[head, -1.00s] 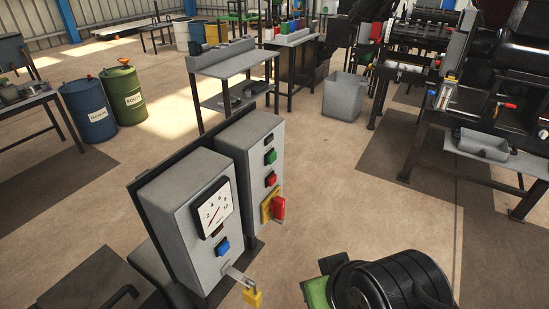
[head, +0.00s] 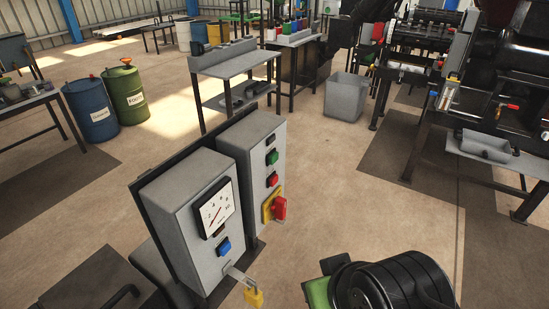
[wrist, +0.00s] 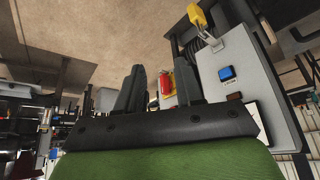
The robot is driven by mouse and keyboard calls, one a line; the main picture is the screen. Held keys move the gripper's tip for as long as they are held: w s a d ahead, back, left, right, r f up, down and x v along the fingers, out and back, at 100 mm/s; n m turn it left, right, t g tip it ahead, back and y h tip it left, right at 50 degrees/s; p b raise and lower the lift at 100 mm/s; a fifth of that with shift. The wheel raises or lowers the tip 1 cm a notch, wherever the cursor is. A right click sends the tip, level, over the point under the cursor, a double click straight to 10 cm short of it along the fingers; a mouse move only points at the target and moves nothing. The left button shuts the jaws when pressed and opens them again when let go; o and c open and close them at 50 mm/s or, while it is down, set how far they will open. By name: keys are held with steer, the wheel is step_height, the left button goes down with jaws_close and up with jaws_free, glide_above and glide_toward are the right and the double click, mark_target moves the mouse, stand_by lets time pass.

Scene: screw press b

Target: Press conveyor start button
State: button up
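Two grey control boxes stand side by side on a dark panel. The left box (head: 180,219) has a dial gauge (head: 218,208) and a blue button (head: 224,247), which also shows in the wrist view (wrist: 227,73). The right box (head: 244,158) has a green button (head: 272,157), a red button (head: 272,179) and a red switch on a yellow plate (head: 279,207). Button labels are too small to read. My gripper (wrist: 164,72) has its two dark fingers apart with nothing held. The red switch shows beyond the gap between them. The fingers are out of the head view.
A yellow padlock (head: 254,297) hangs from the left box's lower front. A grey bin (head: 345,96), a workbench (head: 232,66) and blue (head: 90,110) and green (head: 124,96) drums stand farther back. Heavy machinery (head: 490,100) is at right.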

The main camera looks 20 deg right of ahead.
stand_by(0.3)
jaws_close()
stand_by(1.6)
